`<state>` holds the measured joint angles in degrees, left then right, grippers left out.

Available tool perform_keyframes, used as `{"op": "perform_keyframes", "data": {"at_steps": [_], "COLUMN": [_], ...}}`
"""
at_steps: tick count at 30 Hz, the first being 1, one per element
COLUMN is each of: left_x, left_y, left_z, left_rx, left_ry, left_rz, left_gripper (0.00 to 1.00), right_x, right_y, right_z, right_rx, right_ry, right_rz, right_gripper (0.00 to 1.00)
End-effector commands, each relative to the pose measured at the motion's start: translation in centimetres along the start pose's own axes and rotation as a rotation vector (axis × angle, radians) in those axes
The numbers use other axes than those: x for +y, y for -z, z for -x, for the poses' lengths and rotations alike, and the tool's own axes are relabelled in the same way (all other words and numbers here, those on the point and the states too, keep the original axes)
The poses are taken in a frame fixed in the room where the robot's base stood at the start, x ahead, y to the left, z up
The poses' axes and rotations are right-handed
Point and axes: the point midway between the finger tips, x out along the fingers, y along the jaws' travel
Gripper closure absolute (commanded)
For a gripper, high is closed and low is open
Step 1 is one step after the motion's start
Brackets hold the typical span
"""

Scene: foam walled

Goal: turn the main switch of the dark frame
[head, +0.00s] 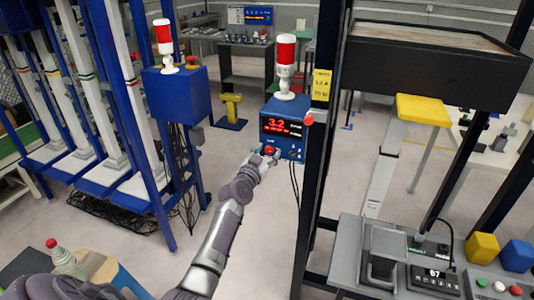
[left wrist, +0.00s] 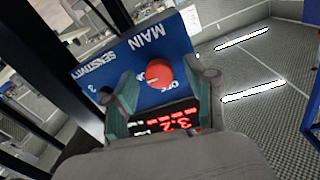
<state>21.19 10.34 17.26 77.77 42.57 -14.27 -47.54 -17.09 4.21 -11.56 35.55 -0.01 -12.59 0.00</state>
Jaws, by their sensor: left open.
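The main switch is a round red knob (head: 270,151) low on the front of a blue control box (head: 283,113) with a red-lit display. The box is fixed to the dark frame (head: 318,150). In the left wrist view the red knob (left wrist: 159,74) sits on a blue panel marked MAIN, seen upside down. My left gripper (head: 265,156) is open, with one finger on each side of the knob. In the left wrist view the fingers (left wrist: 164,82) flank it with the knob between them; I cannot tell whether they touch it. My right gripper is not in view.
A red and white signal lamp (head: 286,65) stands on the box. A second blue box (head: 181,93) hangs on blue racking at left. A grey bench (head: 345,262) with devices is at lower right. Cables hang below the box. The floor between is clear.

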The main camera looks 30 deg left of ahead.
Motion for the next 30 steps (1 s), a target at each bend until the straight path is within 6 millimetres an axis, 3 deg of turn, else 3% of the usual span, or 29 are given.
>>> {"op": "perform_keyframes", "data": {"at_steps": [7,17,30], "left_x": [-0.01,-0.02,-0.02], "left_y": [0.04,0.03,-0.03], "left_z": [-0.06,-0.03,-0.03], "left_rx": [0.001,0.001,0.006], "left_ry": [0.000,0.000,0.001], "left_rz": [0.000,0.000,0.082], "left_gripper": [0.44,0.99,1.00], "right_x": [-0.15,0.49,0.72], "right_y": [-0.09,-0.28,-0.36], "right_z": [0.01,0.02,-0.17], "right_rx": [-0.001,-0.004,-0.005], "right_ry": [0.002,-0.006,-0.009], "right_rz": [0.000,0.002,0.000], "right_gripper": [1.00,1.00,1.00]}}
